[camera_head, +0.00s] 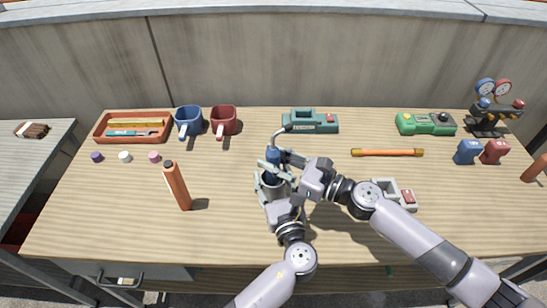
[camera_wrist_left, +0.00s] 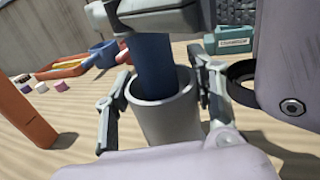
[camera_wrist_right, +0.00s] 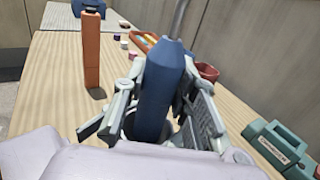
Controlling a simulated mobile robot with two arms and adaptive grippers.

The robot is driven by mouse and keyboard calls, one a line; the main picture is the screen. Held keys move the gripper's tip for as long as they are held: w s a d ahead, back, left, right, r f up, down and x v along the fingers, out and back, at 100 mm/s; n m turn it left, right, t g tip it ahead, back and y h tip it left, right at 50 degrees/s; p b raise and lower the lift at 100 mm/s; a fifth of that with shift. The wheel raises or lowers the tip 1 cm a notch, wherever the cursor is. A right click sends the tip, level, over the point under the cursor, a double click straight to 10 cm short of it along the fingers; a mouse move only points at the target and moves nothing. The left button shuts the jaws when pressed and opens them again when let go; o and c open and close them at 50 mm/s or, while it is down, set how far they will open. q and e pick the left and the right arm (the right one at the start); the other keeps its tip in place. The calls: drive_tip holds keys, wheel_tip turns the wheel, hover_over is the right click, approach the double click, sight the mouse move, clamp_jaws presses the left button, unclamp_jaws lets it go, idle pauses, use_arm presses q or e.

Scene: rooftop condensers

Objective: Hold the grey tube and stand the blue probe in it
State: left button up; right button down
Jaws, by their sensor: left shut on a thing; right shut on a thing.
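The grey tube (camera_wrist_left: 170,118) stands upright, and my left gripper (camera_head: 273,187) is shut around it from the near side. The blue probe (camera_head: 272,154), with a bent grey stem on top, is held by my right gripper (camera_head: 287,168), shut on it above the tube. In the left wrist view the probe (camera_wrist_left: 157,65) passes down into the tube's open mouth, leaning slightly. In the right wrist view the probe (camera_wrist_right: 163,92) hangs between the fingers, with the dark tube mouth around its lower part. Its lower end is hidden inside the tube.
An orange upright bottle (camera_head: 177,186) stands left of my left gripper. Behind are an orange tray (camera_head: 97,135), blue mug (camera_head: 188,121), red mug (camera_head: 223,121) and teal case (camera_head: 310,121). An orange rod (camera_head: 387,153) lies right. The table front left is clear.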

drive_tip(key=shift+f, duration=0.3)
drive_tip(key=shift+f, duration=0.2)
drive_tip(key=c, duration=1.2)
unclamp_jaws()
drive_tip(key=shift+f, duration=0.1)
drive_tip(key=v, duration=1.2)
use_arm(q)
drive_tip(key=o, duration=1)
